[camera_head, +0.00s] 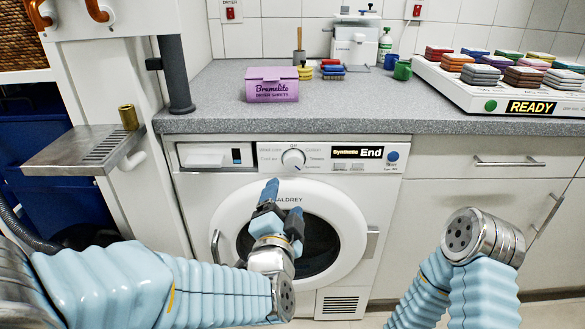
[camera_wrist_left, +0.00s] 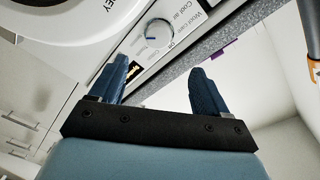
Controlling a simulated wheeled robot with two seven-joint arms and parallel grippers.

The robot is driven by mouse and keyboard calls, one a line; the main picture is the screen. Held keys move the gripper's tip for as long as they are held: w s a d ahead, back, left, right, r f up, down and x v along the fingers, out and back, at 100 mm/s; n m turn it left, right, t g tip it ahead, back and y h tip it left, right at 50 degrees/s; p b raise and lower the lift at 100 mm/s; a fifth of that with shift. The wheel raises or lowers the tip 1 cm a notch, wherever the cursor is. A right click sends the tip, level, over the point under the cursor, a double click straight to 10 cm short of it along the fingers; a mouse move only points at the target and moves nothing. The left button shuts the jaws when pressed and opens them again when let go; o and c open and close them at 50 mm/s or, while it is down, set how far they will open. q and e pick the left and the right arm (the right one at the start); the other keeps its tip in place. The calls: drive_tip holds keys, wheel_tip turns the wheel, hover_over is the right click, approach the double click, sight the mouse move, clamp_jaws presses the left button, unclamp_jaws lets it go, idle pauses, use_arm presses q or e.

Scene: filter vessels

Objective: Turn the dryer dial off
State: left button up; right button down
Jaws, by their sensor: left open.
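The dryer (camera_head: 345,270) stands under the counter with its round door closed. Its white round dial (camera_head: 293,159) is on the front panel, left of a display reading "Synthetic End". The dial (camera_wrist_left: 158,32) also shows in the left wrist view, beyond the fingers, with a dark blue mark on it and printed labels around it. My left gripper (camera_head: 284,200) is open and empty, in front of the dryer and below the dial. Its two blue fingers (camera_wrist_left: 158,70) are apart and not touching the dial. My right forearm is at the right; its gripper is out of view.
The grey counter (camera_head: 390,110) above holds a purple box (camera_head: 272,85), brushes, cups and a machine with coloured blocks reading "READY" (camera_head: 530,107). A metal drip tray (camera_head: 90,146) with a brass cup (camera_head: 128,117) juts out at the left. A blue round button (camera_head: 393,155) is right of the display.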

sight(292, 165)
use_arm(q)
drive_tip(key=w, duration=0.4)
drive_tip(key=w+d, duration=0.1)
drive_tip(key=w, duration=0.7)
drive_tip(key=shift+w+d+f, duration=0.1)
drive_tip(key=shift+w+d, duration=0.1)
drive_tip(key=shift+w, duration=0.15)
